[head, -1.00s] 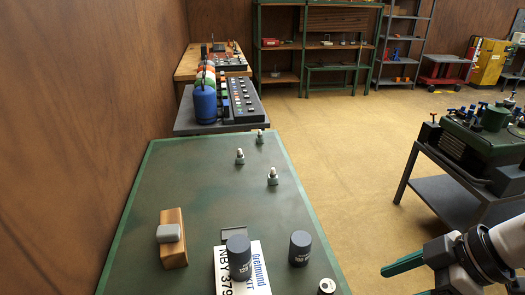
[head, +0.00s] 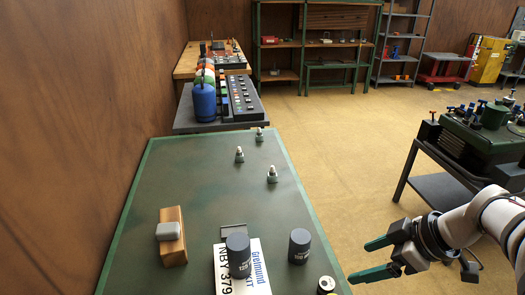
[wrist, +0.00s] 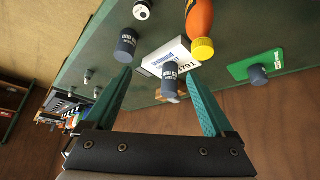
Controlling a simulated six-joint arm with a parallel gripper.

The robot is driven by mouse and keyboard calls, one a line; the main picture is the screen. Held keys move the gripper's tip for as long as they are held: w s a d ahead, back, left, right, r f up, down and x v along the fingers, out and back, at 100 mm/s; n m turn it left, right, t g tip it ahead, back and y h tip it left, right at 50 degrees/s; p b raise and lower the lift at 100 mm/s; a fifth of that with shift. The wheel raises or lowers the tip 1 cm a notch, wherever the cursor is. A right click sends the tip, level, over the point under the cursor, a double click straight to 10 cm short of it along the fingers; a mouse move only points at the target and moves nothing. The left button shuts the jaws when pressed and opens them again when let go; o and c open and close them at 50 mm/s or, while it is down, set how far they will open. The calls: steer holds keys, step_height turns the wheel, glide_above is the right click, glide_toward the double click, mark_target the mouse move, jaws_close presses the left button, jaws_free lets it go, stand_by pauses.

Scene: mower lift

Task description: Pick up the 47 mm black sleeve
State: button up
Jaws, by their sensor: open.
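Several dark grey-black cylinders stand upright on the green table; their size labels are too small to read, so I cannot tell which is the 47 mm sleeve. One cylinder (head: 238,256) stands on the white printed card (head: 256,272); it also shows in the wrist view (wrist: 170,74). Another (head: 299,246) stands right of the card, on bare table, and shows at left in the wrist view (wrist: 125,45). A third cylinder (wrist: 257,76) stands on a green mat (wrist: 240,70) in the wrist view. My gripper (head: 358,262) is open and empty, its green fingers beside the table's right edge.
An orange bottle with a yellow cap (wrist: 203,48) stands by the card. A small black-and-white round part (head: 326,285) is near the table's right edge. A wooden block with a grey piece (head: 171,236) and several small metal fittings (head: 272,174) stand further left and back.

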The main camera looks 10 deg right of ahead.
steer(key=w+a+f+m+t+h, duration=0.25)
steer(key=w+f+m, duration=0.5)
steer(key=w, duration=0.45)
steer(key=m+g+h, duration=0.3)
steer(key=m+h, duration=1)
steer(key=m, duration=0.2)
glide_toward(333, 281)
steer(key=d+f, duration=0.1)
steer(key=w+d+f, duration=0.1)
steer(key=f, duration=0.1)
steer(key=shift+w+d, duration=0.1)
steer(key=shift+d, duration=0.25)
steer(key=x, duration=0.7)
steer(key=shift+w+d+f, duration=0.1)
steer(key=shift+w+d, duration=0.1)
steer(key=shift+w, duration=0.05)
jaws_close()
